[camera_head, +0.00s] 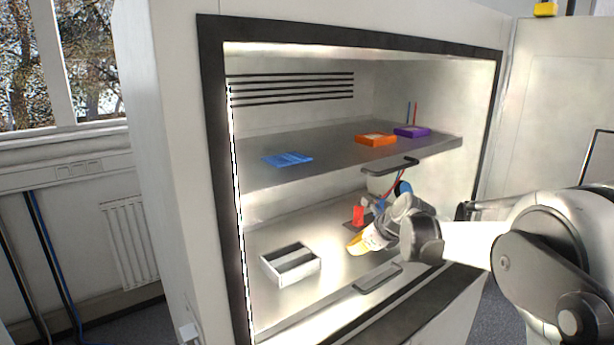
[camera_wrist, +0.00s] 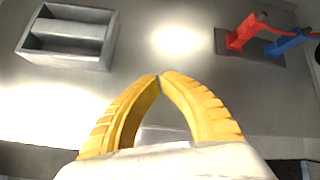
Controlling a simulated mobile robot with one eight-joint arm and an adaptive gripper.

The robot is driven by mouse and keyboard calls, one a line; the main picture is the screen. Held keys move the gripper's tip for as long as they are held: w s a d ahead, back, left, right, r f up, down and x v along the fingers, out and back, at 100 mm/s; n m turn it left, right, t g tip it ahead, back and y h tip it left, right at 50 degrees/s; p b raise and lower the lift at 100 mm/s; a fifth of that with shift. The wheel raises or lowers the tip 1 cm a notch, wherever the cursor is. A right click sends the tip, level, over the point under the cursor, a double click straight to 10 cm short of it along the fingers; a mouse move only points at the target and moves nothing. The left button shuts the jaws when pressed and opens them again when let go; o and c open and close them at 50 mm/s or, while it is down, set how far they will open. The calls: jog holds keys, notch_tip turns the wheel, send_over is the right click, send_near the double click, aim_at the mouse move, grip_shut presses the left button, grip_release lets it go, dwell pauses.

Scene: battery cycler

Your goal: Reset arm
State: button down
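My arm reaches from the right into the open cabinet. My gripper (camera_head: 357,246) is over the lower shelf (camera_head: 330,270) in the head view. In the wrist view my gripper (camera_wrist: 161,75) has its two yellow fingers with their tips together, and nothing shows between them. The gripper is apart from the grey tray and from the red and blue clamps.
A two-compartment grey tray (camera_head: 291,279) sits on the lower shelf, left of my gripper. A red clamp (camera_wrist: 243,32) and a blue clamp (camera_wrist: 288,42) stand at right. The upper shelf (camera_head: 325,155) holds a blue piece (camera_head: 287,159), an orange box (camera_head: 375,140) and a purple box (camera_head: 412,131).

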jog(key=s+d+r+n+h+b, duration=0.1)
jog(key=s+r+n, duration=0.1)
jog(key=s+n, duration=0.65)
jog(key=s+d+r+n+h+b, duration=0.15)
jog(key=s+n, duration=0.25)
jog(key=s, duration=0.9)
jog(key=s+d+f+n+h+b, duration=0.1)
jog(key=s+f+n, duration=0.2)
jog(key=s+n, duration=0.3)
jog(key=s+d+f+n+h+b, duration=0.1)
jog(key=s+f+n, duration=0.3)
jog(key=s, duration=0.9)
jog(key=shift+s+d+n, duration=0.15)
jog(key=shift+d+n, duration=0.55)
jog(key=shift+n, duration=0.55)
